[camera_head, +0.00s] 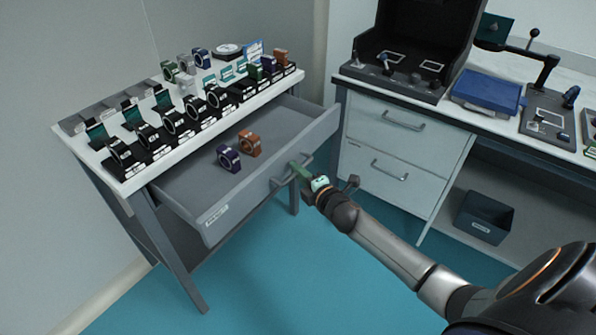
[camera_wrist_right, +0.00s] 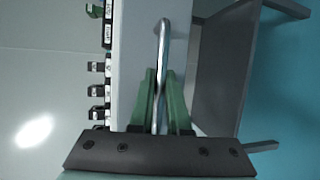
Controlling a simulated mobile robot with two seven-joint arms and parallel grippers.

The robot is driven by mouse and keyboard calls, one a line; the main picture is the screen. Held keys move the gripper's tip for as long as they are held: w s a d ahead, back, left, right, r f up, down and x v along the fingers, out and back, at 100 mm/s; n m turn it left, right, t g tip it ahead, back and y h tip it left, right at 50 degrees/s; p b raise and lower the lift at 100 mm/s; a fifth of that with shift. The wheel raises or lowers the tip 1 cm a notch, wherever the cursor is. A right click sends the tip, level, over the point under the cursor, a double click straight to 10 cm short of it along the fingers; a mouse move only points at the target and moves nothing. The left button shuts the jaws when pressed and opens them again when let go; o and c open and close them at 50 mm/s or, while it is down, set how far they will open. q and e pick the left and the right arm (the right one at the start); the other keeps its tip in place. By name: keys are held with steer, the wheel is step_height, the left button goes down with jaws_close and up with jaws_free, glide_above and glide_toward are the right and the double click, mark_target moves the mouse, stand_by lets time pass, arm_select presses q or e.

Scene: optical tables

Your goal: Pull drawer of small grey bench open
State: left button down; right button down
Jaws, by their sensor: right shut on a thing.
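The small grey bench (camera_head: 140,193) stands at the left in the head view, with a white top full of mounted optics. Its drawer (camera_head: 225,206) is pulled out, and a purple ring mount (camera_head: 229,158) and an orange ring mount (camera_head: 249,143) stand inside. My right gripper (camera_head: 299,170) is at the drawer front, shut on the drawer's metal handle (camera_head: 283,181). In the right wrist view, the green fingers (camera_wrist_right: 163,100) lie on both sides of the handle bar (camera_wrist_right: 162,45). My left gripper is not in view.
A white cabinet (camera_head: 394,150) with two shut drawers stands close at the right of the bench. A dark bin (camera_head: 484,217) sits on a low shelf further right. The teal floor (camera_head: 300,285) in front of the bench is clear.

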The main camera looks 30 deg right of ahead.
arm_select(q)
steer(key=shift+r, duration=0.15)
arm_select(e)
steer(key=c, duration=0.9)
jaws_free()
arm_select(q)
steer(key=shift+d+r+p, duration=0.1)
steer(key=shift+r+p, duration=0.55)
steer(key=shift+p, duration=0.3)
arm_select(e)
steer(key=shift+s+r, duration=0.4)
steer(key=shift+s, duration=1.65)
steer(key=shift+s+r, duration=0.35)
steer(key=shift+s, duration=1.7)
steer(key=shift+s+r, duration=0.4)
steer(key=shift+s, duration=1.65)
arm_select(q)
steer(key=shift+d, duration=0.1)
